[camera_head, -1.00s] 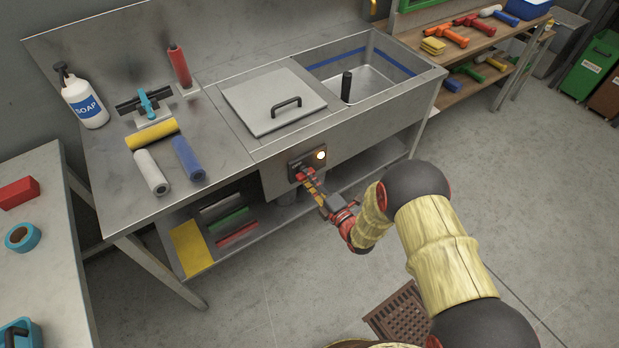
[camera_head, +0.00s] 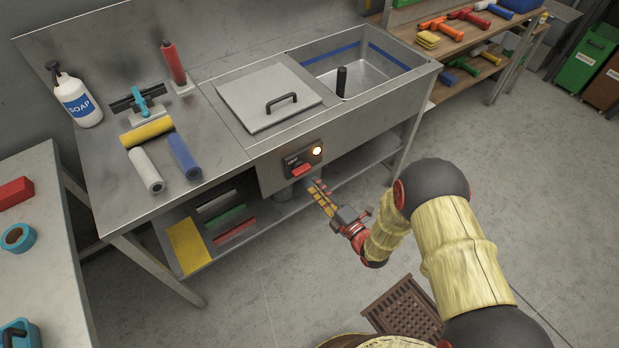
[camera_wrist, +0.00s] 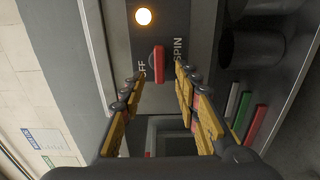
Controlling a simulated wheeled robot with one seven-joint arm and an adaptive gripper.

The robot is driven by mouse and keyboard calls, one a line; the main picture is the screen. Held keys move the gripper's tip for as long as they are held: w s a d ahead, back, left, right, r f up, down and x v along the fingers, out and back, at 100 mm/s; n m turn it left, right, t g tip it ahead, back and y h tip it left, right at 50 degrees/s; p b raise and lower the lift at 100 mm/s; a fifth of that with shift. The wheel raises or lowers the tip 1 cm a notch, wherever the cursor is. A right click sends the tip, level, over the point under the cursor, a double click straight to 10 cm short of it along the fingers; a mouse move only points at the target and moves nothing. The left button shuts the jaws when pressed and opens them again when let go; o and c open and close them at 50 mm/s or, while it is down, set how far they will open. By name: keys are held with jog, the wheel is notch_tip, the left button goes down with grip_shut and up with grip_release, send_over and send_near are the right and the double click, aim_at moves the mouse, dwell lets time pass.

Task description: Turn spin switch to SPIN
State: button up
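The spin switch (camera_head: 302,170) is a red bar handle on a dark panel (camera_head: 291,160) on the front of the steel sink unit. In the wrist view the red handle (camera_wrist: 158,64) lies between a partly hidden OFF label on the left and a SPIN label (camera_wrist: 178,50) on the right. It runs lengthwise toward the lamp, parallel to the fingers' gap. A lit round lamp (camera_head: 317,151) is beside it. My gripper (camera_head: 318,186) is open and empty, a little in front of and below the handle. In the wrist view its fingertips (camera_wrist: 160,74) are on either side, apart from it.
A lidded compartment (camera_head: 240,88) and an open basin (camera_head: 385,82) are above the panel. A lower shelf (camera_head: 340,172) runs under the unit, with coloured bars on its left part. A side table (camera_head: 50,265) stands at the left.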

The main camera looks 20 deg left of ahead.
jog(key=v, duration=0.5)
dwell(0.5)
